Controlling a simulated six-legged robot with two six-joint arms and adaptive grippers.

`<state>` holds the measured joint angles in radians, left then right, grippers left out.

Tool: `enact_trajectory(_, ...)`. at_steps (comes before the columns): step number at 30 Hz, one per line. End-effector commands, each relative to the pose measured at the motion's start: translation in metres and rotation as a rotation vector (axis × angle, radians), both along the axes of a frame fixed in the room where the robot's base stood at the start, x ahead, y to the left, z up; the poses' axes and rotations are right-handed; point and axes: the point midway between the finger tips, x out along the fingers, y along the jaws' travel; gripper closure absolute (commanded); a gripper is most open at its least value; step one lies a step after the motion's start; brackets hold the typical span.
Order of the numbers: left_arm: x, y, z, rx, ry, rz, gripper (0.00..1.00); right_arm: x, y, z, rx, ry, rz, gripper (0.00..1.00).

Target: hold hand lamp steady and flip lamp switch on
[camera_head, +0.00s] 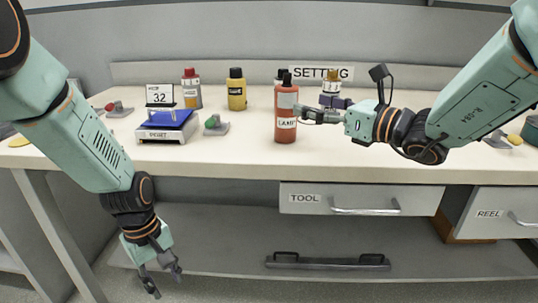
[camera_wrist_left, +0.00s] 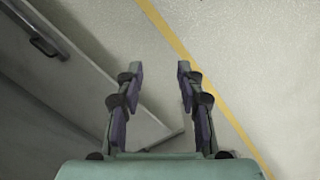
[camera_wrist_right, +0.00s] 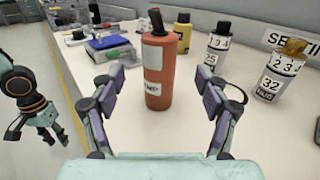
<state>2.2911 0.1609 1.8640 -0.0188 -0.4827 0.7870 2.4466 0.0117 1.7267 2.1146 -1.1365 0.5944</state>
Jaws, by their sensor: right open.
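The hand lamp (camera_head: 286,123) is an orange-red cylinder with a white label and a dark, tilted switch-like piece on top. It stands upright on the bench. In the right wrist view the lamp (camera_wrist_right: 158,80) shows between the open fingers, with a gap on each side. My right gripper (camera_head: 304,114) is open and level, just to the right of the lamp in the head view; it also shows in the right wrist view (camera_wrist_right: 160,88). My left gripper (camera_head: 163,283) is open and empty, hanging low in front of the bench; the left wrist view shows its parted fingers (camera_wrist_left: 159,72) over floor.
A scale with a blue top (camera_head: 168,124) and a green-ended clamp-like item (camera_head: 215,125) lie left of the lamp. Red (camera_head: 191,90) and yellow (camera_head: 236,91) bottles stand behind. Numbered bottles stand near the SETTING sign (camera_head: 320,73). The TOOL drawer (camera_head: 340,200) is below the benchtop.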

Motion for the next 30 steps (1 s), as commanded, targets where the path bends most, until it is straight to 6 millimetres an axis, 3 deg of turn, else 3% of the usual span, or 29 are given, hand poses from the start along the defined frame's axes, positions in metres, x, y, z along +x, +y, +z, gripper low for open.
enact_trajectory(3,0.030,0.007,0.053,-0.011,0.007,0.118,0.62,0.001,0.001,0.000,0.000,0.000,0.000,0.25)
enact_trajectory(10,0.066,0.014,0.163,-0.033,0.028,0.355,0.62,0.001,0.001,0.000,0.000,0.000,0.000,0.25)
enact_trajectory(17,0.100,0.001,0.273,-0.065,-0.018,0.591,0.62,0.001,0.001,0.000,-0.001,-0.001,0.000,0.25)
enact_trajectory(23,0.137,-0.048,0.352,-0.134,-0.126,0.753,0.62,0.001,0.001,0.000,-0.001,-0.001,0.000,0.25)
enact_trajectory(30,0.171,-0.136,0.421,-0.267,-0.252,0.853,0.62,0.001,0.001,0.000,-0.001,-0.001,0.000,0.25)
